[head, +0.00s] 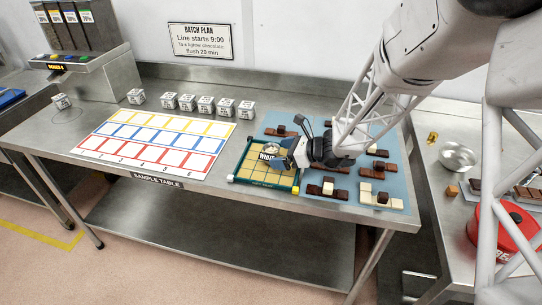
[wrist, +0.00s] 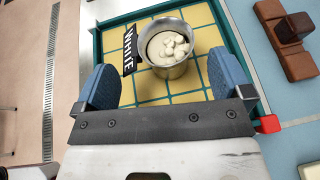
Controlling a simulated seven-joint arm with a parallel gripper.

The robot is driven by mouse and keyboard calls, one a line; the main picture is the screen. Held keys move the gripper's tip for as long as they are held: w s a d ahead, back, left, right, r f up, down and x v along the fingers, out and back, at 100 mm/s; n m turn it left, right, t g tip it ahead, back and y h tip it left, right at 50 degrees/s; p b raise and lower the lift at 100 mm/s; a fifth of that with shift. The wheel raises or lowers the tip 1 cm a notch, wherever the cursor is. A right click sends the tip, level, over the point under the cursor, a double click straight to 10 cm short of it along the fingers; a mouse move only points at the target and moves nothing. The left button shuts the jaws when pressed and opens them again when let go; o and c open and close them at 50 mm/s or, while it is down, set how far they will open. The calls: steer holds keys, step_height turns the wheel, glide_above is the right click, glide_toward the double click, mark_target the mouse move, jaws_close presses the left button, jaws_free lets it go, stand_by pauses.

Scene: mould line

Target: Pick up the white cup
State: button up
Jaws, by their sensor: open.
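The white cup (wrist: 170,69) is a small metal cup holding several white pieces, with a black tag reading WHITE (wrist: 128,50) at its left. It stands on the yellow gridded tray (wrist: 152,92) with a green rim. In the head view the cup (head: 270,149) is near the tray's far right part, partly hidden by my gripper (head: 281,155). In the wrist view my gripper (wrist: 160,75) is open, with blue fingers on either side of the cup's near part. The cup is closer to the right finger, and I see no clear contact.
Brown and white chocolate pieces (head: 383,198) lie on a blue mat (head: 312,205) right of the tray. A colour-bordered chart (head: 155,136) and several white labelled cubes (head: 205,104) are to the left. A metal bowl (head: 457,157) and red round object (head: 503,234) are on the right counter.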

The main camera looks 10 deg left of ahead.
mark_target(271, 154)
steer(key=shift+x, duration=2.2)
steer(key=shift+w+f, duration=0.1)
steer(key=shift+f, duration=0.05)
steer(key=shift+c, duration=0.3)
steer(key=c, duration=0.7)
